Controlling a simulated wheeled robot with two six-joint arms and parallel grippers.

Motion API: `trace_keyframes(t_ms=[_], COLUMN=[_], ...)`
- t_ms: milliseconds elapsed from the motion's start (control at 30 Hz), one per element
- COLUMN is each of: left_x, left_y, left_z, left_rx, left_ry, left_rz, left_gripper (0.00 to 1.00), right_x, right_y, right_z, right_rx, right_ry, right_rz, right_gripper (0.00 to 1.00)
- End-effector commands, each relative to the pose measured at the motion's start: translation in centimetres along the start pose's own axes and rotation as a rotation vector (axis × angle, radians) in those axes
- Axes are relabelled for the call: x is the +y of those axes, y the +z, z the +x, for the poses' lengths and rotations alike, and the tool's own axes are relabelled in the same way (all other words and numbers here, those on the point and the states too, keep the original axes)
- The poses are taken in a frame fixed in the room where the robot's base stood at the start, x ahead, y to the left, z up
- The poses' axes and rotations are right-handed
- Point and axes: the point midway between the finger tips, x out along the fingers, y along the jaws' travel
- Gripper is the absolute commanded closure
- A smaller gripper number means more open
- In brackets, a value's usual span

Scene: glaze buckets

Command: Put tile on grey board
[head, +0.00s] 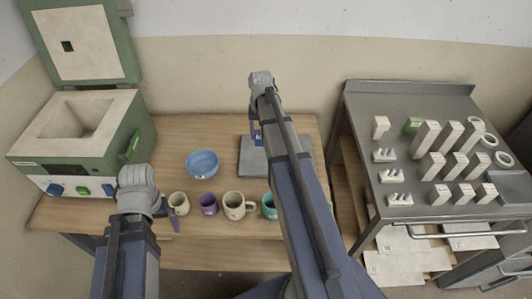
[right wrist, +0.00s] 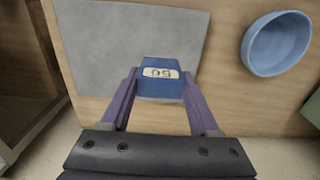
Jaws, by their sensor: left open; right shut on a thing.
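The tile (right wrist: 161,80) is a small blue block with a pale label, held between the fingertips of my right gripper (right wrist: 160,88). The flat grey board (head: 248,165) lies on the wooden table, partly hidden by my right arm in the head view. In the right wrist view, the board (right wrist: 120,35) lies behind the tile, which overlaps its edge near one corner. I cannot tell whether the tile touches the board. In the head view my right gripper (head: 257,132) is over the board's far part. My left gripper (head: 172,216) is open and empty near the table's front, beside the mugs.
A blue bowl (head: 202,164) stands left of the board. A beige mug (head: 234,206), a purple mug (head: 208,204) and other mugs line the front. A green kiln (head: 75,135) with its lid up stands at left. A metal cart (head: 410,105) holding several pale pieces stands at right.

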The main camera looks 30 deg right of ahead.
Motion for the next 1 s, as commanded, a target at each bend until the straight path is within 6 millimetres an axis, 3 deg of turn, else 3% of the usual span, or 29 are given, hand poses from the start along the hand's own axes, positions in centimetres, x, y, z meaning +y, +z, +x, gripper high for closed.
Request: trace_keyframes(t_ms=[33,200,500,800,1000], left_x=[0.1,0.4,0.5,0.8,0.8], left_y=[-0.1,-0.2,-0.3,-0.5,-0.5], left_z=[1.6,4.1,4.7,8.1,8.2], left_rx=[0.0,0.0,0.0,0.0,0.0], left_ry=[0.0,0.0,0.0,0.0,0.0], left_rz=[0.0,0.0,0.0,0.0,0.0], left_gripper=[0.0,0.0,0.0,0.0,0.0], right_x=[0.0,0.0,0.0,0.0,0.0], right_y=[0.0,0.0,0.0,0.0,0.0], right_z=[1.6,4.1,4.7,8.1,8.2], right_rx=[0.0,0.0,0.0,0.0,0.0], right_ry=[0.0,0.0,0.0,0.0,0.0], right_rz=[0.001,0.001,0.002,0.002,0.002], right_gripper=[1.0,1.0,1.0,1.0,1.0])
